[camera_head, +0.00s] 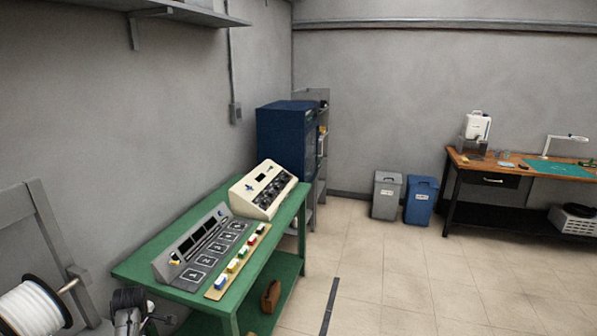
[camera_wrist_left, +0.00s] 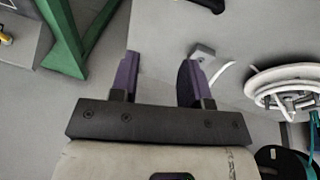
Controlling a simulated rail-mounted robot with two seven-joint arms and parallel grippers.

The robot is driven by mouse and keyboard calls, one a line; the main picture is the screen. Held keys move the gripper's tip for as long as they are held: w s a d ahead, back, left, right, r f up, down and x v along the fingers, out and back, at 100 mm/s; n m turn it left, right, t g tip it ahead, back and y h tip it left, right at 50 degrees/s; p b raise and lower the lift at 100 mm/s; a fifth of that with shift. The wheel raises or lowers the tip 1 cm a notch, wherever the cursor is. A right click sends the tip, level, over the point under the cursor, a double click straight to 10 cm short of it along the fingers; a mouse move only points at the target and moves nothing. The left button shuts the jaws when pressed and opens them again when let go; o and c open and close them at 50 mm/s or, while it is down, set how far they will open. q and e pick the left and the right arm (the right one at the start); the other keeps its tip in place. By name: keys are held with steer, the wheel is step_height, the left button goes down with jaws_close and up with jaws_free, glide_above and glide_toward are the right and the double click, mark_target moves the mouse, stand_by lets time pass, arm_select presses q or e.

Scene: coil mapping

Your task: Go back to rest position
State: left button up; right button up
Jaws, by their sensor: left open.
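My left gripper (camera_wrist_left: 158,80) shows in the left wrist view with its two dark purple fingers apart and nothing between them. It hangs over grey surfaces and touches nothing that I can see. A green table leg (camera_wrist_left: 68,45) is to its upper left, and a white spool-like ring (camera_wrist_left: 292,85) is to its right. In the head view, a dark and pale mechanical part (camera_head: 128,308) shows at the lower left edge; I cannot tell whether it is mine. My right gripper is in neither view.
A green table (camera_head: 135,268) holds a grey numbered console (camera_head: 205,243), a row of colored blocks (camera_head: 233,265) and a cream control box (camera_head: 263,190). A white spool (camera_head: 32,308) is at lower left. Two bins (camera_head: 386,195) and a wooden workbench (camera_head: 470,160) stand farther back.

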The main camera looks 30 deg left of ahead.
arm_select(q)
steer(key=w+d+r+m+t+y, duration=0.2)
steer(key=w+d+r+m, duration=0.25)
steer(key=r+m, duration=0.3)
steer(key=w+d+r+m+t+y, duration=0.1)
steer(key=w+d+r+m+t, duration=0.2)
steer(key=d+r+m, duration=0.4)
steer(key=d+r+m+t, duration=0.2)
steer(key=d+m, duration=0.2)
steer(key=d, duration=0.6)
steer(key=s+d+f+m+h, duration=0.2)
steer(key=s+d+f, duration=0.3)
steer(key=d, duration=0.5)
steer(key=s+d+f+m+h, duration=0.25)
steer(key=s+d, duration=0.35)
steer(key=d, duration=0.4)
steer(key=s+d+f+m+g+h, duration=0.1)
steer(key=s+d+f+g, duration=0.1)
steer(key=s+d+f, duration=0.35)
steer(key=s+d+f+g+h, duration=0.1)
steer(key=s+d+f+g, duration=0.1)
steer(key=s+f, duration=0.65)
steer(key=w+p+v, duration=0.2)
steer(key=p+v, duration=0.7)
steer(key=v, duration=0.1)
steer(key=w+d+r+p+v, duration=0.1)
steer(key=p+v, duration=0.8)
steer(key=v, duration=0.1)
steer(key=shift+w+a+r, duration=0.25)
steer(key=shift+r, duration=0.3)
